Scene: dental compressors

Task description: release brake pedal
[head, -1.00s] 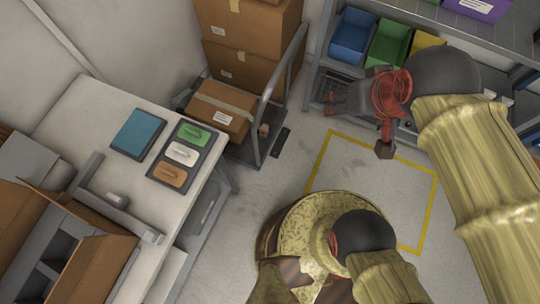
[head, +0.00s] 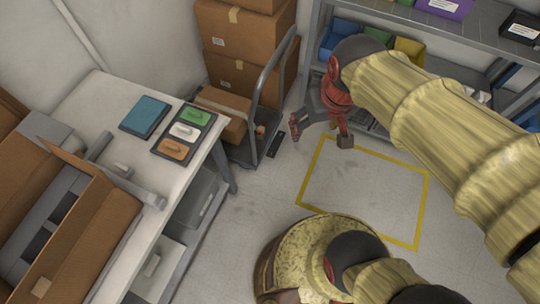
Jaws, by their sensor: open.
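The brake pedal appears to be the small dark bar (head: 274,147) at the floor end of the platform cart (head: 244,158), just outside its frame. Whether it is pressed down or up I cannot tell. My gripper (head: 320,134), red and grey, hangs to the right of the pedal, near the yellow floor outline. Its fingers are spread, with nothing between them. It appears apart from the pedal and the cart.
The cart carries cardboard boxes (head: 225,114) and has a grey push handle (head: 262,80). A shelf with bins (head: 408,50) stands behind my arm. A white workbench (head: 100,120) is at left. The yellow-outlined floor (head: 365,195) is clear.

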